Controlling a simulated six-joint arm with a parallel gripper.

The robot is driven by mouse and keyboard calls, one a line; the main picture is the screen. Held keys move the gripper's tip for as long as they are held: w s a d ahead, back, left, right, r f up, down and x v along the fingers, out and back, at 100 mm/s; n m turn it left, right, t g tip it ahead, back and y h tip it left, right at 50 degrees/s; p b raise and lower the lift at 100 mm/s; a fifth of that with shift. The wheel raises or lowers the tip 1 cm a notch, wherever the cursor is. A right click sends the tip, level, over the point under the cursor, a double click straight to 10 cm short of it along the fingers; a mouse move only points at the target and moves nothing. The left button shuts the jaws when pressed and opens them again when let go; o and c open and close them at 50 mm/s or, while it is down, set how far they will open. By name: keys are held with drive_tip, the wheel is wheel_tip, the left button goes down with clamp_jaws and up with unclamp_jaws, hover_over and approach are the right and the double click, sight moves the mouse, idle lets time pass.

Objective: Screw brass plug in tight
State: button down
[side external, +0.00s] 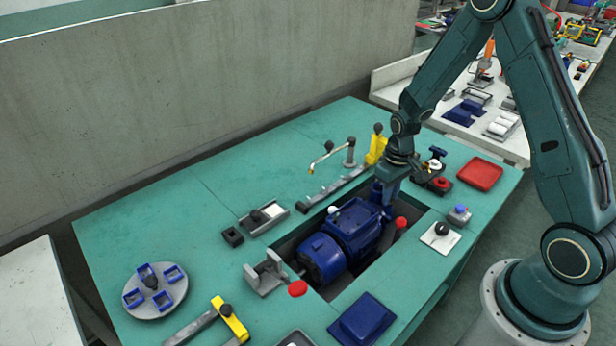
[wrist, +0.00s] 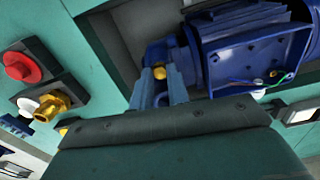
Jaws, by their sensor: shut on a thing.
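The brass plug (wrist: 159,72) shows as a small gold piece between my fingertips in the wrist view. My gripper (wrist: 161,80) is shut on it, pointing down at the pipe end of the blue pump (wrist: 250,42). The plug is at the blue pump body, but its threads and the port are hidden, so I cannot tell how deep it sits. In the side view my gripper (side external: 387,192) is at the right end of the pump (side external: 350,225), and the plug is hidden there.
The pump lies in a recess in the green table (side external: 200,215). A holder with a larger brass fitting (wrist: 52,105) and a red cap (wrist: 20,67) stands beside it. A red tray (side external: 480,174), a blue tray (side external: 362,318) and a yellow-handled clamp (side external: 376,148) are nearby.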

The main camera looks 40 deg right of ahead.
drive_tip(key=c, duration=1.6)
unclamp_jaws()
drive_tip(key=shift+o, duration=0.2)
drive_tip(key=shift+r, duration=0.1)
drive_tip(key=shift+r, duration=2.15)
